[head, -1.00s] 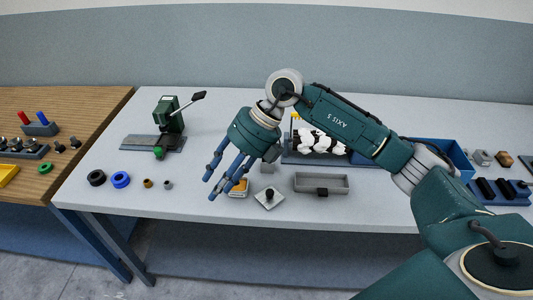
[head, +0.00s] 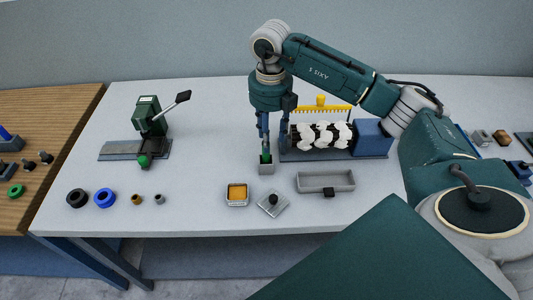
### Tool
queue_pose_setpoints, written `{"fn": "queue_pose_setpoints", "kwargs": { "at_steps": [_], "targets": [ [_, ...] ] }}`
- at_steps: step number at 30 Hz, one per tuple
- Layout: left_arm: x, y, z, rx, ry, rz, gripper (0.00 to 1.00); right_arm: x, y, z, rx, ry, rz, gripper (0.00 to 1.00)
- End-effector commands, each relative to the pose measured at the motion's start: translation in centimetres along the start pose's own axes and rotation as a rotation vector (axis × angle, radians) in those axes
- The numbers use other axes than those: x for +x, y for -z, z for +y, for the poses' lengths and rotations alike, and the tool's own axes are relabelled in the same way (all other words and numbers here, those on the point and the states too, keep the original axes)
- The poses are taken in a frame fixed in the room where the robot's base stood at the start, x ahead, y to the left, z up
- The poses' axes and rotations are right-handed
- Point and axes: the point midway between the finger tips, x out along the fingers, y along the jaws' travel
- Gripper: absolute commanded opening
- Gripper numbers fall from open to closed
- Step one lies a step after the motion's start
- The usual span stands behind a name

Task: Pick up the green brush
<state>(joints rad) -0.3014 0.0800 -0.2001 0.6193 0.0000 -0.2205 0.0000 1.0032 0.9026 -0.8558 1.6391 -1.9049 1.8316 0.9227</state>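A small green thing with a dark top, apparently the green brush (head: 266,158), stands in a small grey square holder (head: 266,169) near the middle of the table. My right gripper (head: 274,146) points straight down just above it. Its fingers are apart, one over the brush's top and one to the right of it. The fingers hide part of the brush, and I cannot tell whether they touch it. My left gripper is not in view.
Right of the gripper is a blue-based machine (head: 372,138) with a black-and-white roller (head: 322,135) and a yellow comb (head: 320,107). In front lie an orange-filled tray (head: 237,195), a knobbed plate (head: 273,204) and a grey tray (head: 326,181). A green press (head: 150,117) stands left.

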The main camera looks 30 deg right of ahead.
Motion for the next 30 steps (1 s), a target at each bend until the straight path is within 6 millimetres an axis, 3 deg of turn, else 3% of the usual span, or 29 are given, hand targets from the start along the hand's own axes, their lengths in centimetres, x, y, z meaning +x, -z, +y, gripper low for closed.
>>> {"fn": "queue_pose_setpoints", "kwargs": {
  "at_steps": [5, 12, 21, 27, 30],
  "targets": [
    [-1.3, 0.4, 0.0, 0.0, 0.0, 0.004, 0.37, 1.4, 0.0, 0.3, -0.002, 0.0, 0.004, 0.4],
    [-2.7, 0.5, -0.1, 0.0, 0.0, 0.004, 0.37, 4.9, -0.2, 0.6, -0.001, -0.001, 0.003, 0.4],
    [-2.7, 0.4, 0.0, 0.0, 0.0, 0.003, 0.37, 5.5, -0.3, 0.7, -0.002, -0.002, -0.001, 0.4],
    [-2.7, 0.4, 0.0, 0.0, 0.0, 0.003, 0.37, 5.5, -0.3, 0.7, -0.002, -0.002, -0.001, 0.0],
    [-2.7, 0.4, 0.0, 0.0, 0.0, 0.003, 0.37, 5.5, -0.3, 0.6, -0.002, -0.002, -0.001, 0.0]
  ]
}}
